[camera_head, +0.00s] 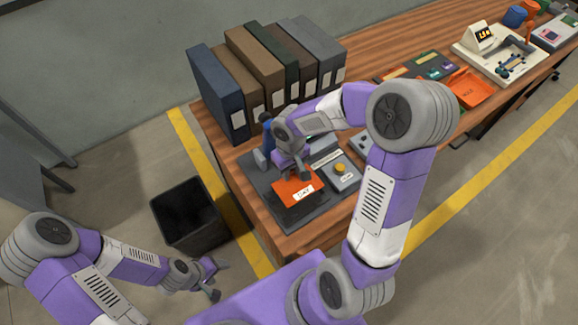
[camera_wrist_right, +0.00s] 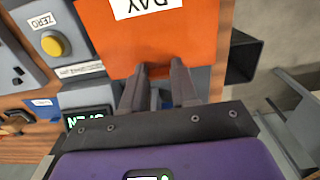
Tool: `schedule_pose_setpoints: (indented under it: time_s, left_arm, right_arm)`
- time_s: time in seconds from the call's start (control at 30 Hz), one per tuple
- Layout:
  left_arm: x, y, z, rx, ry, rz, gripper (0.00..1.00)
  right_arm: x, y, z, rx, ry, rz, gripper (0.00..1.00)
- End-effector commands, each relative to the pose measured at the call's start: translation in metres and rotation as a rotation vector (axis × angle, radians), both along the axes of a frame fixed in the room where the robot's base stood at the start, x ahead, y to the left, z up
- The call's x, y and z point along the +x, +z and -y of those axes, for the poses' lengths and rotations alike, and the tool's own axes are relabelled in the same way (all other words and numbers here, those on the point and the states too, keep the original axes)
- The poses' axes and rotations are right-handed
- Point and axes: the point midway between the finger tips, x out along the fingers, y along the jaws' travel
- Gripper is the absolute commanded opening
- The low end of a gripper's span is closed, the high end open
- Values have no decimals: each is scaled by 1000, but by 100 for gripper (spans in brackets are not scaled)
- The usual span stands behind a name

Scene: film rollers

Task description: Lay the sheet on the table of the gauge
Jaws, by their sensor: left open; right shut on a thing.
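An orange sheet (camera_head: 292,191) with a white label reading "DAY" is in my right gripper (camera_head: 300,174). The right wrist view shows the sheet (camera_wrist_right: 150,45) with both fingertips (camera_wrist_right: 160,72) at its near edge, shut on it. The sheet is over the dark grey gauge base (camera_head: 262,183); I cannot tell whether it touches the gauge's table, which it hides. A blue part of the gauge (camera_head: 268,140) stands behind my right gripper. My left gripper (camera_head: 214,280) is open and empty, low beside the wooden bench, over the floor side.
A grey box with a yellow button (camera_head: 340,168), marked "ZERO" in the wrist view (camera_wrist_right: 52,44), sits right of the sheet. Several upright binders (camera_head: 225,95) stand behind. A black bin (camera_head: 187,215) is on the floor left. An orange tray (camera_head: 470,88) lies farther right.

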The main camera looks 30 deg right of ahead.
Motion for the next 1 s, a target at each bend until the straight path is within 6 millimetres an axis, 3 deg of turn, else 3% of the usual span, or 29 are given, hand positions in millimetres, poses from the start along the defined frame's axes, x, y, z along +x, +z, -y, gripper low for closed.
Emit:
schedule_pose_setpoints:
  time_s: [0.7,1.0]
  left_arm:
    - [0,-48,0,0,0,1,62]
    - [0,-60,0,0,0,1,62]
  right_arm:
    - [0,-61,0,0,1,-1,0]
    - [0,-73,0,0,0,0,0]
